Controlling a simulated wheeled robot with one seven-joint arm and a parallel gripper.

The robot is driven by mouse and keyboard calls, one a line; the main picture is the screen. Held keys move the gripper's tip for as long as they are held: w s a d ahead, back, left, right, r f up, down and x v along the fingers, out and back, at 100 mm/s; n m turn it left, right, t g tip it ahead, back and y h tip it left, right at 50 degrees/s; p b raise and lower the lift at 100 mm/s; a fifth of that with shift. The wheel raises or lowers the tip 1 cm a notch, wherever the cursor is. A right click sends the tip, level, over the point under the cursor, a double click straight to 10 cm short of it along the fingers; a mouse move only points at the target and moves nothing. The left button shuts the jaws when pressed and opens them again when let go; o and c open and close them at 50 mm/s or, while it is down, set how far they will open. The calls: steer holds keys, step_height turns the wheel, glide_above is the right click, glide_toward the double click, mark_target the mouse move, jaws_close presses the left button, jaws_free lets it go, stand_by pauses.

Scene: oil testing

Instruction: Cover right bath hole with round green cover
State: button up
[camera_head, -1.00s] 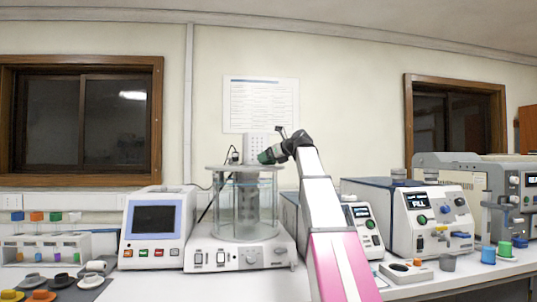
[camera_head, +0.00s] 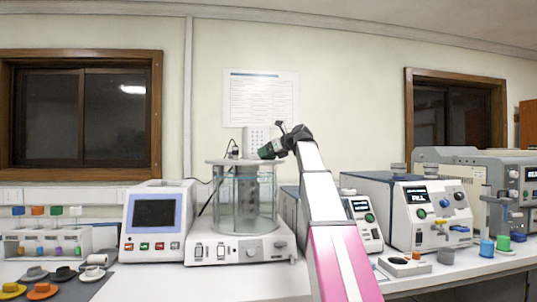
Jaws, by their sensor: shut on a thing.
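The glass bath (camera_head: 230,208) stands on a white base unit at the centre of the bench, with a flat round top plate (camera_head: 215,162). My gripper (camera_head: 268,151) is above the right side of this plate, reaching in from the right. It is shut on the small dark green cover (camera_head: 265,152), which appears tilted. The fingers are too small to make out clearly. The bath holes are not visible from this low angle, so I cannot tell whether the cover touches the plate.
A dark probe (camera_head: 233,152) stands on the plate's left side. A white unit with a screen (camera_head: 154,222) is left of the bath. Instruments (camera_head: 433,214) stand close on the right. Coloured caps (camera_head: 42,291) lie at the front left. The front bench centre is clear.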

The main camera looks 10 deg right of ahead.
steer(key=shift+f, duration=0.4)
stand_by(0.3)
steer(key=o, duration=0.6)
steer(key=shift+o, duration=0.2)
steer(key=v, duration=1.1)
stand_by(0.7)
